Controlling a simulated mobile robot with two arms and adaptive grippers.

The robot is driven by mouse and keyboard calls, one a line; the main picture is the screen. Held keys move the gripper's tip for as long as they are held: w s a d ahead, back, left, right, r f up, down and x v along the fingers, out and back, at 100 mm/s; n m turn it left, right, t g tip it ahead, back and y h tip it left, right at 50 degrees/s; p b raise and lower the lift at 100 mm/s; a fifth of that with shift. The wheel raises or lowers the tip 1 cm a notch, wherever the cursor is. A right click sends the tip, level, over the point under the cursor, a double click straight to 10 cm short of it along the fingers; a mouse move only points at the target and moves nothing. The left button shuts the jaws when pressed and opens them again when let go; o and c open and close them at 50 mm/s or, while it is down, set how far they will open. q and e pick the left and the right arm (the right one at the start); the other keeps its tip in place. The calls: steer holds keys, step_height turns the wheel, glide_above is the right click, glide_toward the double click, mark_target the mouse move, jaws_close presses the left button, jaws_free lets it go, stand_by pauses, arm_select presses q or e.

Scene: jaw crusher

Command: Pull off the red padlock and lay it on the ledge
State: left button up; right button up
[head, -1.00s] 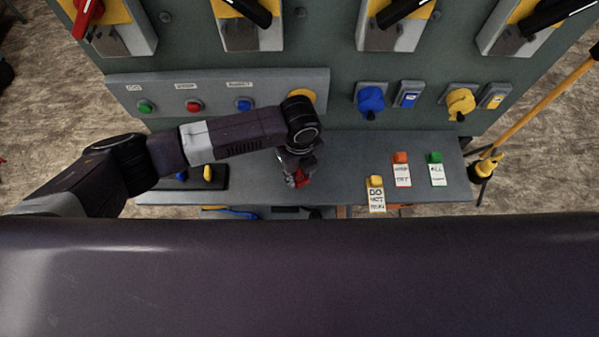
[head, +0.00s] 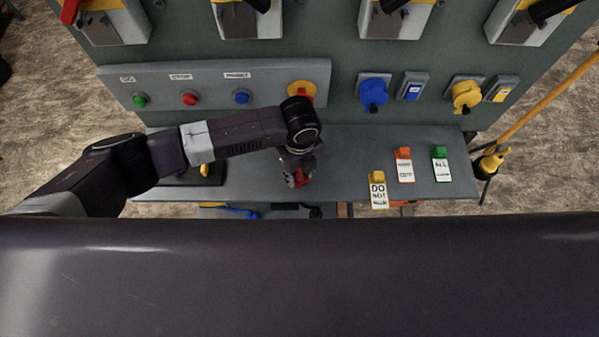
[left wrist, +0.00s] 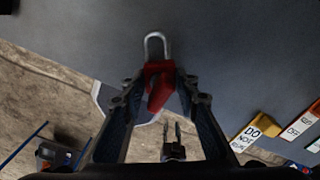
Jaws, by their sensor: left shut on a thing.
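The red padlock (left wrist: 159,84) is between the fingers of my left gripper (left wrist: 158,100) in the left wrist view. Its silver shackle points away from the gripper, over the grey ledge (left wrist: 245,50). In the head view my left gripper (head: 298,178) is low over the ledge (head: 340,165), near its front edge, with a bit of the red padlock (head: 301,181) showing. I cannot tell whether the padlock touches the ledge. My right gripper is in neither view.
Yellow (head: 378,190), orange (head: 404,165) and green (head: 441,164) tagged pieces lie on the ledge to the right. A dark tray (head: 205,175) is at its left. The ledge between is clear.

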arm_select(q)
steer(key=shift+f, duration=0.3)
steer(key=o, duration=1)
steer(key=shift+r, duration=0.1)
step_height(320, 180, up, 12)
steer(key=shift+f, duration=0.1)
